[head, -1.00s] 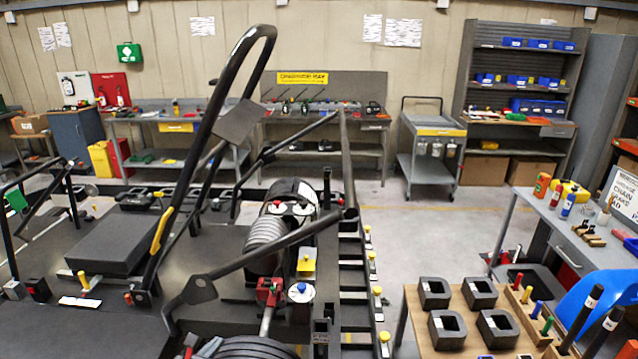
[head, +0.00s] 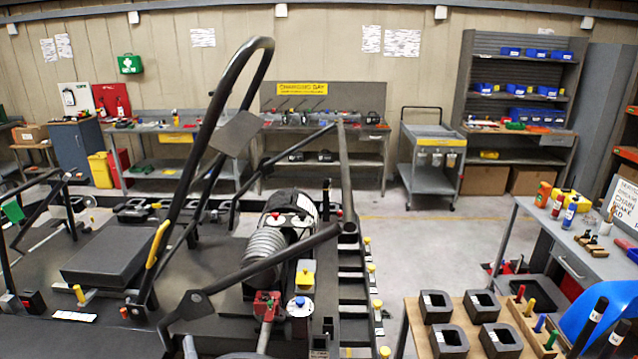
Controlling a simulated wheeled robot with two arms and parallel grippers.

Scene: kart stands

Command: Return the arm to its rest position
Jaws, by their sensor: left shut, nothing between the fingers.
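My left gripper (head: 189,346) shows only as a small grey part at the bottom edge of the head view, beside the kart's lower frame. It is shut with nothing in it, and most of it and its arm are cut off by the edge. My right gripper is not in view. The kart (head: 345,190) fills the left and middle, with a black seat pad (head: 108,262), a tall curved black bar (head: 205,150), a ribbed grey engine part (head: 265,248) and a red clamp-like part (head: 266,305).
At the lower right a wooden table (head: 408,345) bears several black square blocks and coloured pegs. Behind it a grey workbench (head: 590,262) holds bottles and a sign. A grey trolley (head: 432,165) and benches line the back wall. Floor (head: 410,240) is free between kart and tables.

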